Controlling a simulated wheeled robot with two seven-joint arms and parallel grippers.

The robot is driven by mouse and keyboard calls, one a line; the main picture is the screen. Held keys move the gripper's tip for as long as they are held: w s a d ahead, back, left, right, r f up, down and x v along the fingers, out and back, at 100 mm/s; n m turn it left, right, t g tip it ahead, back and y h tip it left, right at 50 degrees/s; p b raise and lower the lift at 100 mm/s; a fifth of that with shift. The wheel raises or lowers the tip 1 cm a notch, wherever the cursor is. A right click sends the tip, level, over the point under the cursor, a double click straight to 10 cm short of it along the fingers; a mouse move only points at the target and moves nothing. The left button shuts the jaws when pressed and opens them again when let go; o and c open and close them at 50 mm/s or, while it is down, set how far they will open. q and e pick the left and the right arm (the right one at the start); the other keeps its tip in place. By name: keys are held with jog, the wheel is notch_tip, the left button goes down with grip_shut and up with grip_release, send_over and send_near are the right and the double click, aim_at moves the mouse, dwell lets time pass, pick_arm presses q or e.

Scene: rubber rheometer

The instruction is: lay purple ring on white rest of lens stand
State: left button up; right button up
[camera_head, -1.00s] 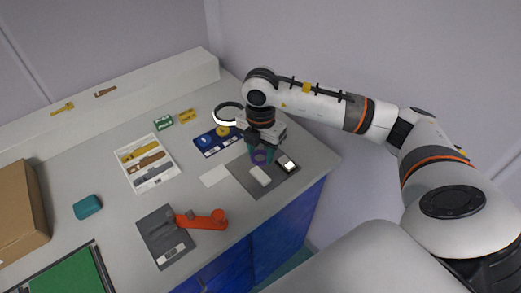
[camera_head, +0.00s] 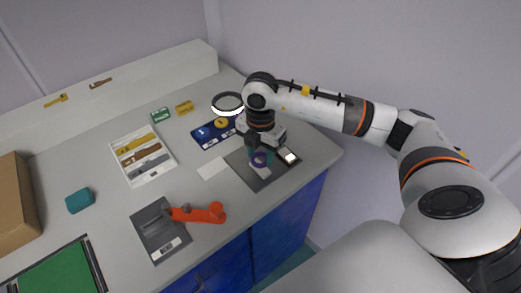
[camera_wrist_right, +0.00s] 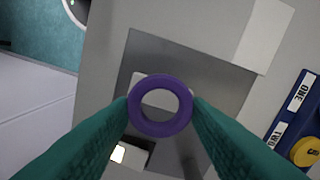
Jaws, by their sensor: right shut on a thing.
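My right gripper (camera_wrist_right: 160,112) is shut on the purple ring (camera_wrist_right: 160,76); its teal fingers press the ring from both sides. In the head view the ring (camera_head: 260,160) hangs below the gripper, over the grey mat (camera_head: 240,166). A pale white block (camera_head: 266,171) on the mat is partly hidden behind the ring; it also shows behind the ring in the wrist view. A round, black-rimmed lens with a white lower edge (camera_head: 228,111), probably the lens stand, stands behind and left of the gripper. My left gripper is not in view.
A dark device with a lit screen (camera_head: 289,156) lies right of the ring. A white card (camera_head: 212,167) and a blue tray (camera_head: 206,134) with round pieces are left of the gripper. An orange-handled tool (camera_head: 205,213) lies nearer the front. The table's front edge is close.

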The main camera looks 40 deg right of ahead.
jog(key=shift+f, duration=0.45)
jog(key=shift+f+b, duration=0.75)
jog(key=o, duration=1)
jog(key=shift+c, duration=0.2)
notch_tip(320, 180, up, 12)
jog(key=shift+f, duration=0.1)
